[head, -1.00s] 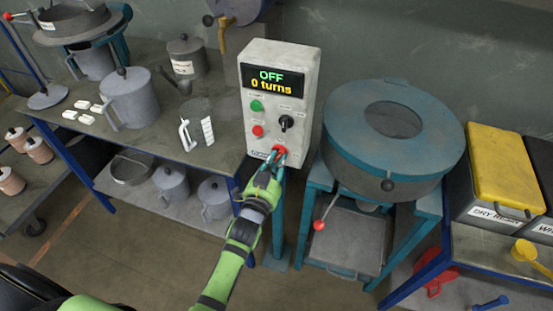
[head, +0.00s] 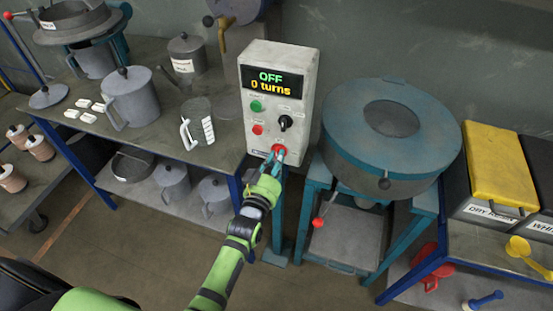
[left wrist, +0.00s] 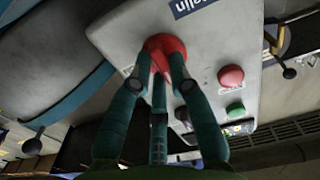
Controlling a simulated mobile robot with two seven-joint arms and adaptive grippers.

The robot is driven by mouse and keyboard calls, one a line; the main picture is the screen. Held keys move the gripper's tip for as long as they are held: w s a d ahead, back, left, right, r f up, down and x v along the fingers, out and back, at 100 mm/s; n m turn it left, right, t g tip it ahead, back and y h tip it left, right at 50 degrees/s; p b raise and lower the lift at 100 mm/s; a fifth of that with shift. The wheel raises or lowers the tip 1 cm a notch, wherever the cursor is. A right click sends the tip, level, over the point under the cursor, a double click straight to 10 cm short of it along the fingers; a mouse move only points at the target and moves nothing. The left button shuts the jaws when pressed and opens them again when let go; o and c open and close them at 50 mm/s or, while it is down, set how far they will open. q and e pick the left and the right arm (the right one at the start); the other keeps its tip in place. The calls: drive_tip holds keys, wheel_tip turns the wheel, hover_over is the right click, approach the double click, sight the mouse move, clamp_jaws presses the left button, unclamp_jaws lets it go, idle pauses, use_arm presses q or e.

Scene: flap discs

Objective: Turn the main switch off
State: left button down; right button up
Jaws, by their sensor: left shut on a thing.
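The grey control box (head: 281,85) stands on a post between the two benches. Its display (head: 273,83) reads "OFF" and "0 turns". A red knob, which I take for the main switch (head: 279,149), is low on its front; it also shows in the left wrist view (left wrist: 166,46). My left gripper (head: 273,163) is at this knob with its fingers shut around it. In the left wrist view, the teal fingers (left wrist: 160,78) touch the red knob and hide part of it. The knob's exact angle is hard to tell. My right gripper is not in view.
Above the knob are a green button (head: 256,106), a red button (head: 258,129) and a black selector (head: 286,122). A round teal machine (head: 350,140) stands close on the right. A bench (head: 150,145) with jugs stands on the left.

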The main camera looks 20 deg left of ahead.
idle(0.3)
use_arm(q)
drive_tip(key=c, duration=1.1)
unclamp_jaws()
drive_tip(key=shift+c, duration=0.2)
drive_tip(key=s, duration=1.2)
drive_tip(key=shift+a, duration=0.2)
